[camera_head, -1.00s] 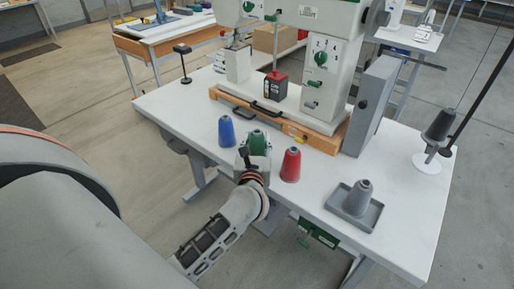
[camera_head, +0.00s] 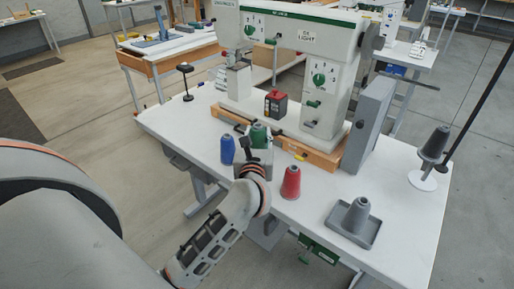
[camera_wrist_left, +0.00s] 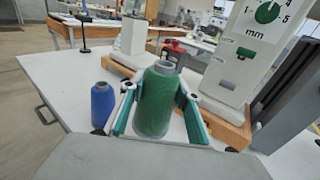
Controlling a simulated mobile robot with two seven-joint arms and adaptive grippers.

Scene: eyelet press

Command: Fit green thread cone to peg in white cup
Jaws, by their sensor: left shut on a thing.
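The green thread cone (camera_head: 258,134) is between the fingers of my left gripper (camera_head: 256,147), which is shut on it. In the left wrist view the green cone (camera_wrist_left: 155,100) stands upright between the two teal-edged fingers, and it appears raised above the table. A white round base (camera_head: 422,180) stands at the table's right end, with a dark grey cone (camera_head: 434,143) above it. I see no other white cup, and no bare peg shows. My right gripper is not in view.
A blue cone (camera_head: 227,150) stands left of the gripper and a red cone (camera_head: 290,182) to its right. A grey tray (camera_head: 373,238) holds a grey cone (camera_head: 357,212). The eyelet press (camera_head: 330,85) stands behind on a wooden base. A slanted black pole rises at the right.

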